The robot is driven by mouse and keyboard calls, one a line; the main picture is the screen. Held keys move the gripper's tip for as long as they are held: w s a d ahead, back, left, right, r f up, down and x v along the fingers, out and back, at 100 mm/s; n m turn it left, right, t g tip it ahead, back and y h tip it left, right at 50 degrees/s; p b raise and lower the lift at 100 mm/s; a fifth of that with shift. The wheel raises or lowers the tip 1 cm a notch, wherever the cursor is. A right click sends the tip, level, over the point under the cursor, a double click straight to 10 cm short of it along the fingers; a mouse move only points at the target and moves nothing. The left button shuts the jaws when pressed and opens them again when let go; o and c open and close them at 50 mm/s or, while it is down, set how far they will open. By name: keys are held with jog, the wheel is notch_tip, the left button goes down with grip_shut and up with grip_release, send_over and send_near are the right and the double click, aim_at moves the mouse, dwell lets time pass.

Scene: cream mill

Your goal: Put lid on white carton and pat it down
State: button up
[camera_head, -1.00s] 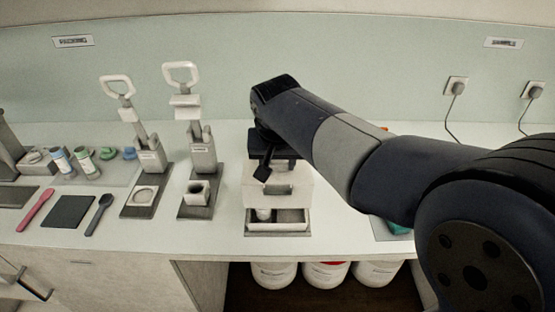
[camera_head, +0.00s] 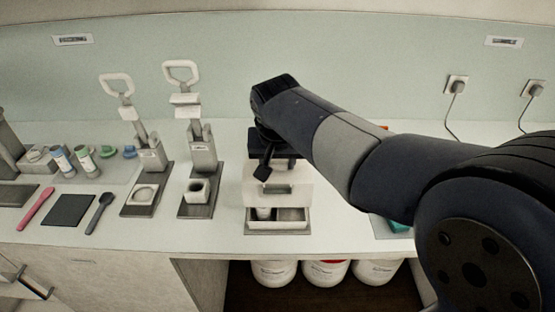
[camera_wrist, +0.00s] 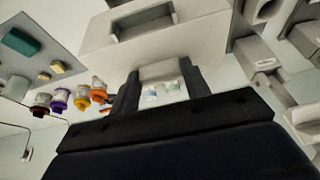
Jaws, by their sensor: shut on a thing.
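A white box-like piece with a notch in its front, which I take to be the lid (camera_head: 277,196), stands above the low white carton (camera_head: 291,227) in the head view. The carton's open front part shows below it with a small pale thing inside at left. My gripper (camera_wrist: 160,88) is shut on a pale tab between its dark fingers in the wrist view. The large white piece with a rectangular recess there looks like the lid (camera_wrist: 205,38). My arm hides the lid's back part in the head view. Whether lid and carton touch is unclear.
Two lever presses (camera_head: 203,155) (camera_head: 151,158) stand left of the carton. A pink spatula (camera_head: 36,208), a dark pad (camera_head: 68,210) and a dark spoon (camera_head: 99,213) lie further left. A teal block (camera_head: 399,225) is at right, partly behind my arm. White buckets (camera_head: 325,272) stand below the counter.

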aim_at(277, 172)
jog(key=shift+f, duration=0.25)
jog(key=shift+f+b, duration=1.15)
jog(key=shift+f, duration=0.2)
jog(key=shift+f, duration=0.1)
jog(key=shift+f+b, duration=1.1)
jog(key=shift+f, duration=0.25)
jog(key=shift+f, duration=0.25)
dwell(0.6)
jog(key=shift+f+b, duration=0.25)
jog(key=shift+b, duration=0.05)
jog(key=shift+f, duration=0.1)
dwell(0.4)
jog(key=shift+f, duration=0.25)
